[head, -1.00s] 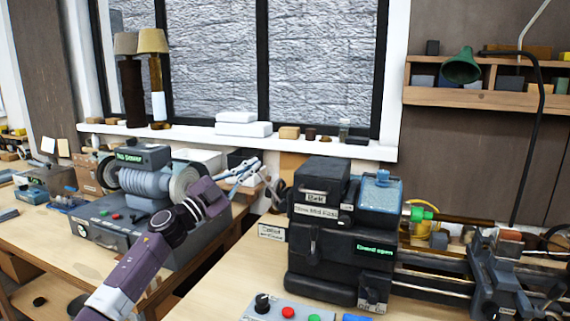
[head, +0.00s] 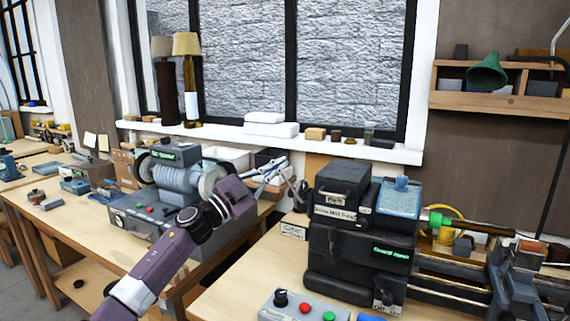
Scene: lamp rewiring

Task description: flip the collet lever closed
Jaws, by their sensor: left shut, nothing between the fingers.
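The dark lathe headstock (head: 355,262) stands on the right bench, with a green "Guard open" readout on its front. A small white sign (head: 293,231), which seems to start with "Collet", stands at its left end. A dark lever-like shape (head: 332,245) shows faintly on the headstock front; I cannot tell which way it is set. My left gripper (head: 299,190) comes in on the purple arm from the lower left. It is shut and empty, just left of the headstock's upper part, and looks apart from the lever. My right gripper is out of view.
A control box (head: 305,306) with red and green buttons sits at the front of the lathe bench. A grinder (head: 178,178) stands on the left bench behind my arm. A green lamp (head: 487,72) hangs at right. The bench top left of the headstock is clear.

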